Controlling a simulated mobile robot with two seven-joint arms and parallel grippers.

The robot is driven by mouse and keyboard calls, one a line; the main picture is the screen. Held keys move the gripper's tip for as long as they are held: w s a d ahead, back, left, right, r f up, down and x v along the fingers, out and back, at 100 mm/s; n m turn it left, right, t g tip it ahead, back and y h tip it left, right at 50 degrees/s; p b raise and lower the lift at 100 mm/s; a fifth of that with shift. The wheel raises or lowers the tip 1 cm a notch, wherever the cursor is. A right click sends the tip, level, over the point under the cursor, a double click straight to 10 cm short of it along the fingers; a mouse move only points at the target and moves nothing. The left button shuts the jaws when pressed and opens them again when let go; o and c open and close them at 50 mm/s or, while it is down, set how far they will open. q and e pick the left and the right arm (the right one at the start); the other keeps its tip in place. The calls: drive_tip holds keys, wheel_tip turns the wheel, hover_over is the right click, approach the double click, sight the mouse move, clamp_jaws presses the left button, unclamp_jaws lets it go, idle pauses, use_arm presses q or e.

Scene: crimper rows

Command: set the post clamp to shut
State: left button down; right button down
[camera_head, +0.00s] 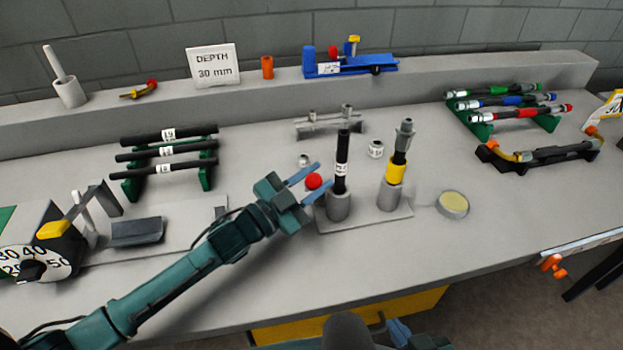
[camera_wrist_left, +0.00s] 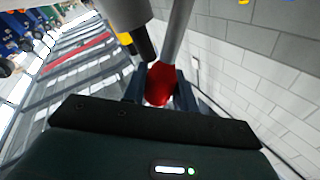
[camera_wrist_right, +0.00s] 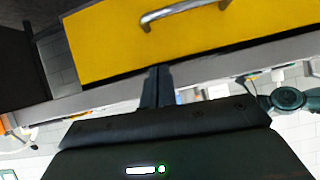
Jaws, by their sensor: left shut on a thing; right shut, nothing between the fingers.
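The post clamp stands on a grey plate (camera_head: 365,219). Its left post (camera_head: 339,207) holds an upright black hose (camera_head: 342,160) with a white label. A red knob (camera_head: 313,181) sits just left of this post; in the left wrist view the red knob (camera_wrist_left: 160,85) is on the end of a grey lever (camera_wrist_left: 180,35). My left gripper (camera_head: 318,180) is shut on the red knob. The right post (camera_head: 391,197) holds a piece with a yellow band and a grey fitting. My right gripper (camera_wrist_right: 157,86) is shut and empty, low before the bench front.
A yellow drawer (camera_wrist_right: 180,35) with a metal handle faces my right gripper. A round dish (camera_head: 453,205) lies right of the plate. Hose racks stand left (camera_head: 207,172) and right (camera_head: 481,130). A dial device (camera_head: 62,240) is at far left. The bench front is mostly clear.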

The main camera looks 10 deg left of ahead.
use_arm(q)
drive_tip(key=shift+s+d+f+m+h+b, duration=0.15)
drive_tip(key=shift+s+f+m+h+b, duration=0.15)
drive_tip(key=shift+s+f+m+b, duration=0.3)
drive_tip(key=shift+r, duration=0.15)
drive_tip(key=shift+w, duration=0.1)
drive_tip(key=c, duration=1.4)
unclamp_jaws()
drive_tip(key=v, duration=0.5)
drive_tip(key=r+v, duration=0.1)
drive_tip(key=v, duration=0.3)
drive_tip(key=r+b+v, duration=0.1)
drive_tip(key=v, duration=0.4)
drive_tip(key=shift+s+a+r, duration=0.15)
drive_tip(key=shift+s+a, duration=0.25)
drive_tip(key=shift+s, duration=0.05)
